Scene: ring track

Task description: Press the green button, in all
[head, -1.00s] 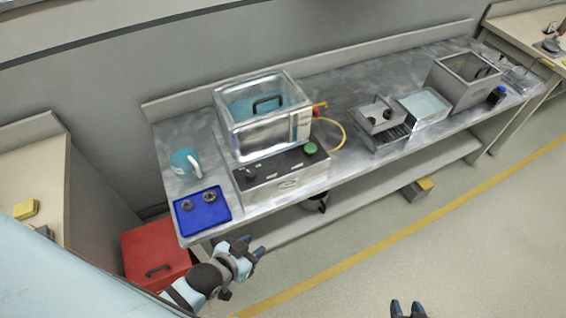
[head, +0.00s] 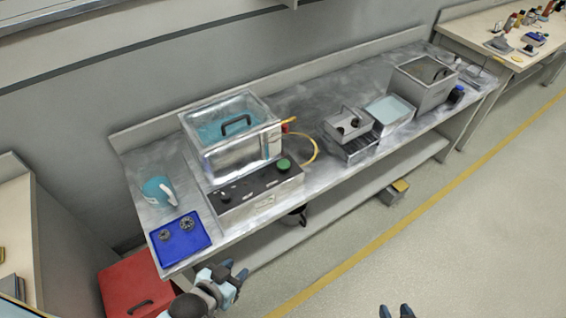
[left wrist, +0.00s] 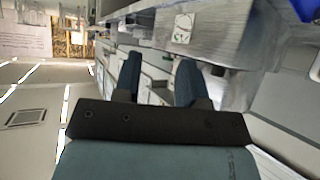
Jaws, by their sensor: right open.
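The green button (head: 283,164) is a round knob on top of the dark control panel (head: 258,185), at its right end, in front of a clear-walled tank (head: 233,137) on the steel bench. My left gripper (head: 234,273) is open and empty in front of the bench's front edge, below the blue mat and the control box. Its two fingers also show apart in the left wrist view (left wrist: 158,80), with nothing between them. My right gripper (head: 397,312) shows only its fingertips at the bottom edge, over the floor, apart and empty. Neither gripper touches the button.
A blue mat (head: 168,257) with two dark round parts lies at the bench's left end, near a teal jug (head: 158,190). A yellow hose (head: 316,150) curves right of the tank. A red box (head: 122,284) stands on the floor at left.

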